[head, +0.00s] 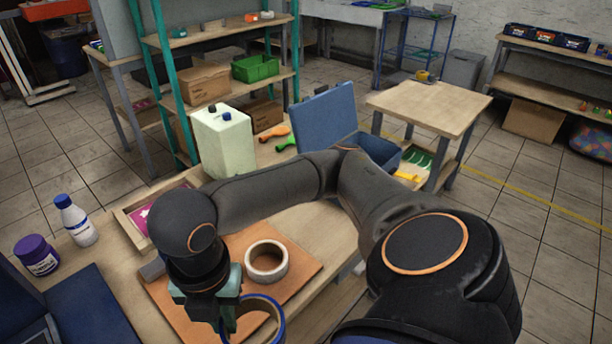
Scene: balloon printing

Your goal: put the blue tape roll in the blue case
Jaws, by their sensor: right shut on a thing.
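The blue tape roll (274,309) is at the bottom of the head view, a blue ring with a tan inside. My right gripper (228,318) reaches down to its left side and is shut on its wall. Whether the roll touches the board beneath it is hard to tell. The blue case (326,116) stands open at the far end of the table, its lid raised. My arm hides part of the case body, and its right side (382,150) shows behind the arm. My left gripper is not in view.
A white tape roll (266,261) lies on the brown board (308,262). A pale jug (223,142), orange and green tools (275,133), a white bottle (75,220) and a purple jar (37,255) stand on the table. A small wooden table (428,105) is beyond.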

